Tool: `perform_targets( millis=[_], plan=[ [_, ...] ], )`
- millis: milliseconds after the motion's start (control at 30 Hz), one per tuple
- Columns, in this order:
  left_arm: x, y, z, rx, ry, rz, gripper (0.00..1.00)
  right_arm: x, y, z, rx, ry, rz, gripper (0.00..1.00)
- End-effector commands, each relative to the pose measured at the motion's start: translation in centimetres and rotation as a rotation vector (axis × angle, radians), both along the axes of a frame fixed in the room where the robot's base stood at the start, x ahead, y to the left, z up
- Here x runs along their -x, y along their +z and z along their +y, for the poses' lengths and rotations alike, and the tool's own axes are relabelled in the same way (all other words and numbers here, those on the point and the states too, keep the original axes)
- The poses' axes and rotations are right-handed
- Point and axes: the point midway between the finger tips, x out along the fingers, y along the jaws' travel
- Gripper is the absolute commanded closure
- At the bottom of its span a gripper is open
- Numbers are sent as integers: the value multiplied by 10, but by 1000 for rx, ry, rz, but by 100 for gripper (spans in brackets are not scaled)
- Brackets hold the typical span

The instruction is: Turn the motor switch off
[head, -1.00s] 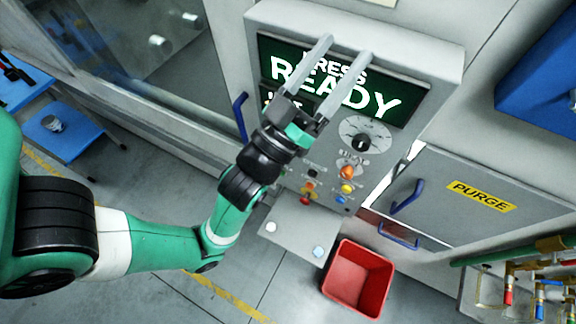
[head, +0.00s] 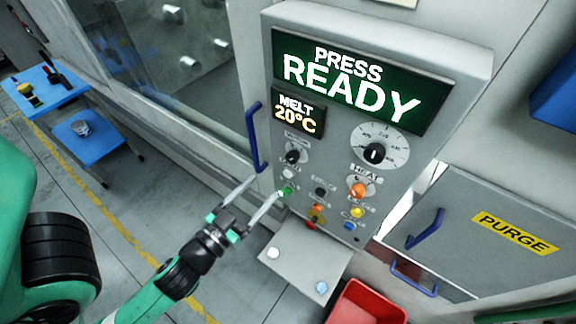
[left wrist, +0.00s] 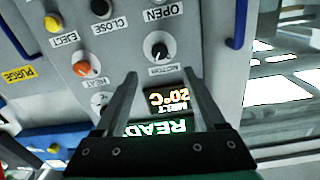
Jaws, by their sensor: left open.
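The motor switch (head: 293,156) is a small black knob on a pale round plate, on the control panel below the melt display. In the left wrist view, which shows the panel upside down, the motor switch (left wrist: 160,51) has the word MOTOR beside it. My left gripper (head: 268,186) is open and empty, below and left of the knob in the head view. In the left wrist view the left gripper (left wrist: 159,74) has its fingertips either side of the knob's line, apart from it. My right gripper is not in view.
The panel (head: 470,55) reads PRESS READY and MELT 20°C. A blue door handle (head: 254,138) is at left. A grey shelf (head: 300,265) and red bin (head: 368,304) are below.

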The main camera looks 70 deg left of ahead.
Motion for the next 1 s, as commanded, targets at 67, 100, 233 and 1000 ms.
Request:
perform_targets(
  millis=[67, 100, 233, 1000],
  plan=[
    [1, -1, 0, 0, 1, 3, 28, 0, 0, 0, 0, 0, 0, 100],
    [1, 0, 0, -1, 2, 3, 28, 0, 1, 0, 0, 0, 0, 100],
    [-5, 0, 4, 1, 5, 1, 28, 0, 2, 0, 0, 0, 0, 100],
    [-98, 0, 63, -1, 0, 3, 28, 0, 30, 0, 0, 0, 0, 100]
  ],
)
